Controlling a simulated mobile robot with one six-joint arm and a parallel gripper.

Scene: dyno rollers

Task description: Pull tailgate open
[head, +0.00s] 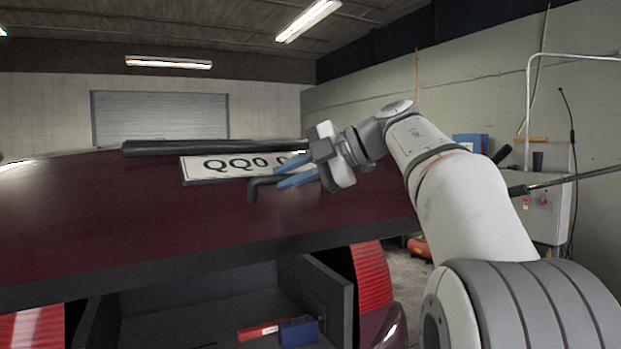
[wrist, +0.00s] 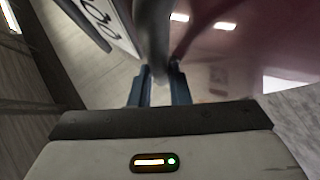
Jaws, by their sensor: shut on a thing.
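The dark red tailgate (head: 130,210) is swung up, and the boot below it stands open. Its licence plate (head: 215,168) and a dark bar handle (head: 252,192) are on its upper face. My gripper (head: 288,174) is at the handle, beside the plate's right end, with blue fingers. In the wrist view the blue fingers (wrist: 160,85) are shut on the grey handle (wrist: 153,40), which runs between them. The plate (wrist: 112,22) shows at the upper left there. The gripper and arm hide the plate's right end and part of the handle.
The open boot (head: 190,300) holds a red item (head: 262,332) and a blue box (head: 299,331). A red tail light (head: 371,275) is at its right. A dark rod (head: 565,180) juts in at the right, before a wall cabinet (head: 545,215). A shutter door (head: 160,115) is behind.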

